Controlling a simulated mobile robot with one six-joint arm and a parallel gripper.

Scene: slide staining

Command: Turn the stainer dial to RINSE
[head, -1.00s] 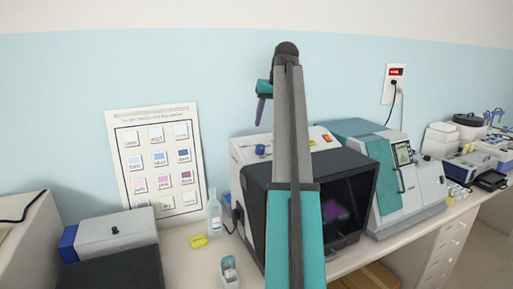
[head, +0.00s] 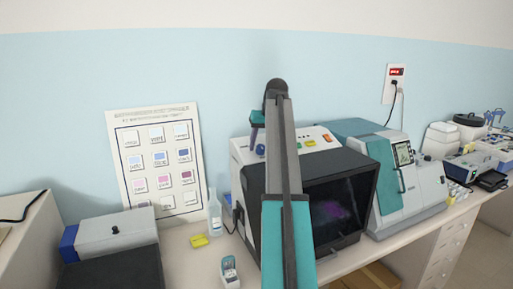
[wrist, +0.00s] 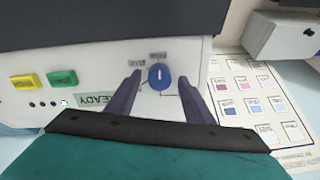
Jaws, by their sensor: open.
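The stainer (head: 345,165) is a white box with a dark front window, standing on the bench in the head view. Its blue round dial (wrist: 160,76) sits on the white panel in the wrist view, with a white pointer line and small labels around it that are too blurred to read. The dial also shows in the head view (head: 260,150). My gripper (wrist: 163,82) is open, its two dark fingers on either side of the dial with gaps. I cannot tell whether the fingertips reach down to the dial's height.
Yellow (wrist: 25,82) and green (wrist: 62,78) buttons and a "READY" label (wrist: 95,99) are on the panel left of the dial. A colour chart (head: 158,160) leans on the wall. A clear bottle (head: 214,212) stands beside the stainer. A teal-and-white machine (head: 395,180) is to its right.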

